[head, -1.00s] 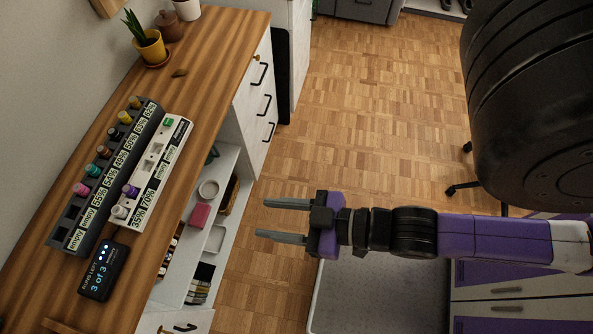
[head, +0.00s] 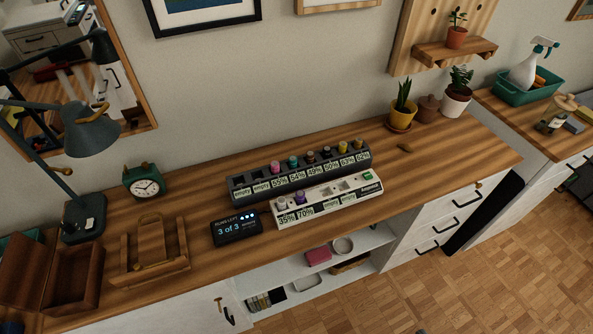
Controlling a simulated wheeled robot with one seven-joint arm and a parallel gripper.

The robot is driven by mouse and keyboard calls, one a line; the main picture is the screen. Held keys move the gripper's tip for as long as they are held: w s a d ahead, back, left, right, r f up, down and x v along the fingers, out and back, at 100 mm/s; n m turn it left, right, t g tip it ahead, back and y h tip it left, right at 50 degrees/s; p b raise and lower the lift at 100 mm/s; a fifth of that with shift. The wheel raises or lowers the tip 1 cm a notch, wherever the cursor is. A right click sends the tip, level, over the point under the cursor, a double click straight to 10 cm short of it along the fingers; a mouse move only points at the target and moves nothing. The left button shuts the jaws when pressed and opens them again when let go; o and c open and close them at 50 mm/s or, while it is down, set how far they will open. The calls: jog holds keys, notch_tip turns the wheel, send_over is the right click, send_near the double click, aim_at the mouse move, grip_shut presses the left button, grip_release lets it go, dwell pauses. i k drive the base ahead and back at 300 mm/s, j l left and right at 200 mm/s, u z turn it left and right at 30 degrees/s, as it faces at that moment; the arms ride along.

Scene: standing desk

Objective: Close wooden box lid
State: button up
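A dark wooden box (head: 78,290) stands at the far left end of the wooden desk. Its lid (head: 28,262) is open, tilted up on the left side of the box. The box's interior faces up and looks empty from here. The left part of the box and lid comes close to the picture's left edge. My gripper is not recognisable in the current head view; only a small grey sliver shows at the bottom edge, and I cannot tell what it is.
A desk lamp (head: 78,190) stands just behind the box. A wooden stand (head: 150,262) is right of it, with a green clock (head: 143,181) behind. A black display (head: 236,229) and two vial racks (head: 330,200) fill the middle of the desk (head: 430,165).

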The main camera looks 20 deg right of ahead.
aim_at(25, 262)
jog(key=i+j+u, duration=0.65)
jog(key=j, duration=0.2)
jog(key=i, duration=0.05)
